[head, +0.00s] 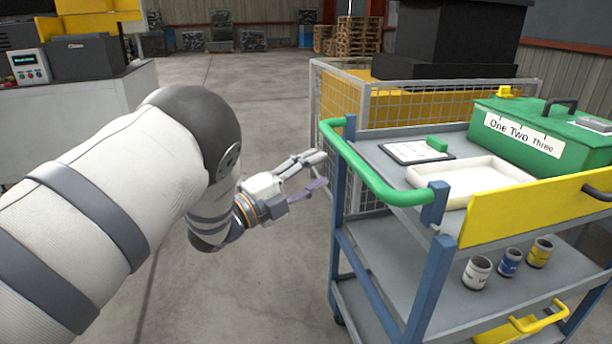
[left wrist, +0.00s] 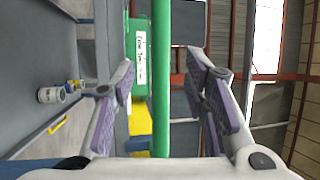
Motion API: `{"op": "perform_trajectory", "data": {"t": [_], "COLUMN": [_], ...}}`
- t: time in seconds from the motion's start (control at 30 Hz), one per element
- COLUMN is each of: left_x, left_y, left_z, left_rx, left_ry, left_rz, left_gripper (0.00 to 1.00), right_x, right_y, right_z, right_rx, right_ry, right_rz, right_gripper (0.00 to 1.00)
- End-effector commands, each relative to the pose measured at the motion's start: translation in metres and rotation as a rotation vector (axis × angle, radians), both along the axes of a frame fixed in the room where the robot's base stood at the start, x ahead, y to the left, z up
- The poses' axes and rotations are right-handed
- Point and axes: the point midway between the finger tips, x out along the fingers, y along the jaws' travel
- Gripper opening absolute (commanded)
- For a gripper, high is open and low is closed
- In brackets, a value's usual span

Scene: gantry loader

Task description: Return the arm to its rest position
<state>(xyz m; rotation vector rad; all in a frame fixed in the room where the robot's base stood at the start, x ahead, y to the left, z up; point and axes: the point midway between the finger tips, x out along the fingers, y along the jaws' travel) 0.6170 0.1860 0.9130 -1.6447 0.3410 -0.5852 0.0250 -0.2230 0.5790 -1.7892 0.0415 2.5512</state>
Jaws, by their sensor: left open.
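My left arm comes in from the left in the head view. My left gripper (head: 312,172) is open and empty, held in the air just left of the cart's green handle rail (head: 374,182). In the left wrist view the open left gripper (left wrist: 160,95) has its purple-padded fingers spread, with the green handle rail (left wrist: 161,75) showing between and beyond them; they do not close on it. My right gripper is in neither view.
A mesh cage (head: 335,97) stands behind. Floor behind my arm is clear.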

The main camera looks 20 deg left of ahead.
Motion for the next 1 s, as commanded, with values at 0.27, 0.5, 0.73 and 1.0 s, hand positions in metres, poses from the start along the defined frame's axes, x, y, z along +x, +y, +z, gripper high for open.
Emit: {"op": "perform_trajectory", "data": {"t": [0.27,0.5,0.73,1.0], "left_x": [-0.024,-0.024,-0.029,-0.159], "left_y": [0.016,0.016,0.024,0.07], "left_z": [-0.005,-0.005,-0.03,-0.226], "left_rx": [-0.001,-0.001,-0.046,-0.441], "left_ry": [-0.001,-0.001,0.105,0.949], "left_rz": [0.0,0.0,0.05,0.537], "left_gripper": [0.41,0.41,0.41,0.41], "right_x": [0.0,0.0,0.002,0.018], "right_y": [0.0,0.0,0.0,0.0], "right_z": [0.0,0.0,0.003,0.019], "right_rx": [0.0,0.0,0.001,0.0], "right_ry": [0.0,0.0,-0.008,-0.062], "right_rz": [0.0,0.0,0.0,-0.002], "right_gripper": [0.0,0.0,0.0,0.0]}}
